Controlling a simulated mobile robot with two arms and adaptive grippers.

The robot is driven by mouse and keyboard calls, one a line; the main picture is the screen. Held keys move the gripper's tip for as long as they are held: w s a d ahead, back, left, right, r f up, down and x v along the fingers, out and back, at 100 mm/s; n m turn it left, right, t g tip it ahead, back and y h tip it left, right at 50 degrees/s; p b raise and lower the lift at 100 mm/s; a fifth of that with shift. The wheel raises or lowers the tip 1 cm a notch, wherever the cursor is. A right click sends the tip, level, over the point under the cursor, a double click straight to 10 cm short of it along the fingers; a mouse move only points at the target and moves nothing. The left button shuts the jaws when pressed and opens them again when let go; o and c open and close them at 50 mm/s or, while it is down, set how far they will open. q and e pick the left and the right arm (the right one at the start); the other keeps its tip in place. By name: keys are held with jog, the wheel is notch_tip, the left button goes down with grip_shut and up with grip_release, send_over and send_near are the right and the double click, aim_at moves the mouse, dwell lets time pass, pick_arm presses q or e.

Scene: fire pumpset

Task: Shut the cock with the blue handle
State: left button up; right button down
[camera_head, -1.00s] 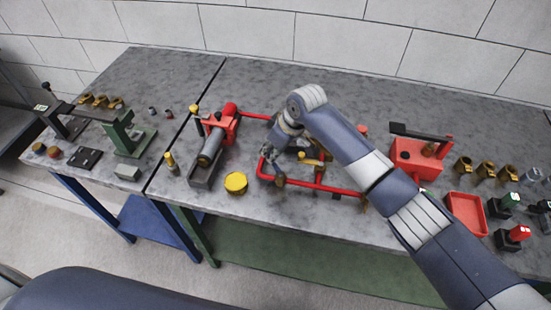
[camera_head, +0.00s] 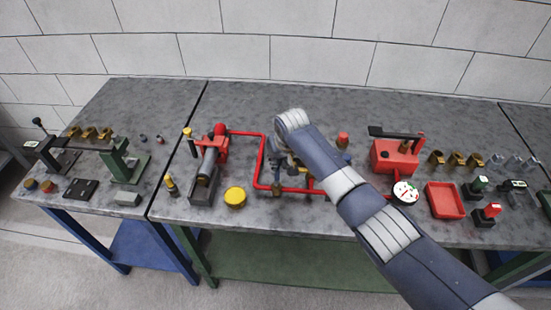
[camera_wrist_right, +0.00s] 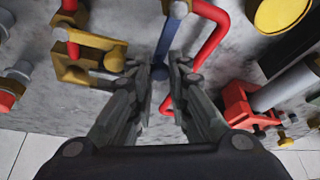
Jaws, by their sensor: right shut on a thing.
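The blue handle (camera_wrist_right: 165,42) is a straight bar in the right wrist view, running down from a brass cock body (camera_wrist_right: 179,8) on the red pipework. My right gripper (camera_wrist_right: 160,72) has its fingers on either side of the bar's free end and is shut on it. My left gripper is in neither view.
A brass and yellow fitting (camera_wrist_right: 85,55) sits close to the left finger in the wrist view. A red pump (camera_head: 213,148), a yellow round lid (camera_head: 235,197), a gauge (camera_head: 405,192) and a red tray (camera_head: 444,200) stand around. The bench behind the pipework is clear.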

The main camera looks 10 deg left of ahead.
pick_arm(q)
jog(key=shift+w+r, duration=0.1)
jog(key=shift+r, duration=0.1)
pick_arm(e)
jog(key=shift+w+d, duration=0.1)
jog(key=shift+d, duration=0.05)
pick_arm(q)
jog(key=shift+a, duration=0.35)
pick_arm(e)
jog(key=c, duration=1.5)
grip_release()
jog(key=shift+m, duration=0.3)
jog(key=shift+s+d+r, duration=0.1)
jog(key=shift+s+r, duration=0.1)
jog(key=shift+r, duration=0.35)
jog(key=shift+v, duration=3.4)
jog(key=shift+s, duration=0.1)
